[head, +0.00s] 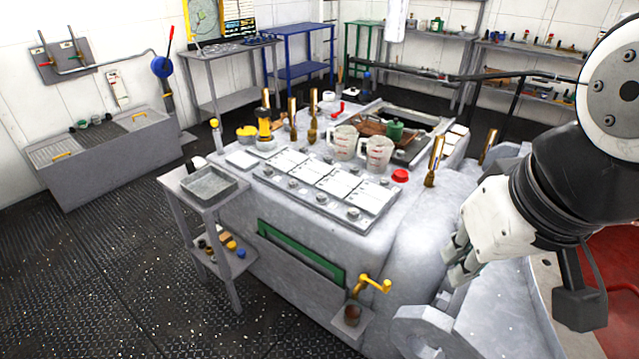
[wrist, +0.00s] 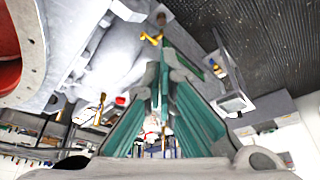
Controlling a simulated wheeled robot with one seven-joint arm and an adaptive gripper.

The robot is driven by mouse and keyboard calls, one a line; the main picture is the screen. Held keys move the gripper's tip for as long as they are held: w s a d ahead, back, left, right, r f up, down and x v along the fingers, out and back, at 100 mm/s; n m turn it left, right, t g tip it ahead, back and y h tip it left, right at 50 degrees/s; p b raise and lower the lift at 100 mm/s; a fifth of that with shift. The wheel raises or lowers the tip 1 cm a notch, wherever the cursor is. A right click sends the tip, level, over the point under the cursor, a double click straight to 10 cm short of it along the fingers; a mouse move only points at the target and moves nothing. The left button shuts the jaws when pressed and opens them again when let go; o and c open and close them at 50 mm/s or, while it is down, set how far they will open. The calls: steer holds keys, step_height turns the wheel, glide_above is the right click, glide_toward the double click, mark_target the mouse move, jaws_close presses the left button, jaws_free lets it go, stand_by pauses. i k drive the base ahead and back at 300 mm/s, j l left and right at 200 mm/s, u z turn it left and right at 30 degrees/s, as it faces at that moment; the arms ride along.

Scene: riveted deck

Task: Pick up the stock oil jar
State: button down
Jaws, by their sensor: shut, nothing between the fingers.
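A small jar with dark brown contents (head: 352,313) stands on a ledge at the front of the big grey machine, below a yellow crank handle (head: 373,284). It looks like the stock oil jar, but I cannot read a label. In the wrist view a small brown thing that seems to be the same jar (wrist: 161,18) shows at the top, near the yellow handle (wrist: 151,39). My gripper (head: 450,265) is shut and empty, in front of the machine's right part in the head view, apart from the jar and to its upper right. Its teal finger pads (wrist: 162,78) meet in the wrist view.
The machine top (head: 325,185) carries two measuring jugs, several brass fittings and an amber bottle (head: 264,126). A small grey stand with a tray (head: 208,184) is at its left. A grey rounded part (head: 425,335) stands right of the jar. The dark floor at front left is clear.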

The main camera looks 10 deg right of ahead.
mark_target(353, 310)
steer(key=j+z, duration=0.15)
steer(key=j, duration=0.35)
steer(key=j+z, duration=0.15)
steer(key=j, duration=0.35)
steer(key=j+z, duration=0.1)
steer(key=j, duration=0.45)
steer(key=j+z, duration=0.15)
steer(key=j, duration=0.35)
steer(key=k+j+z, duration=0.15)
steer(key=j, duration=0.3)
steer(key=k+j+z, duration=0.15)
steer(key=j, duration=0.35)
steer(key=k+j+z, duration=0.1)
steer(key=j, duration=0.4)
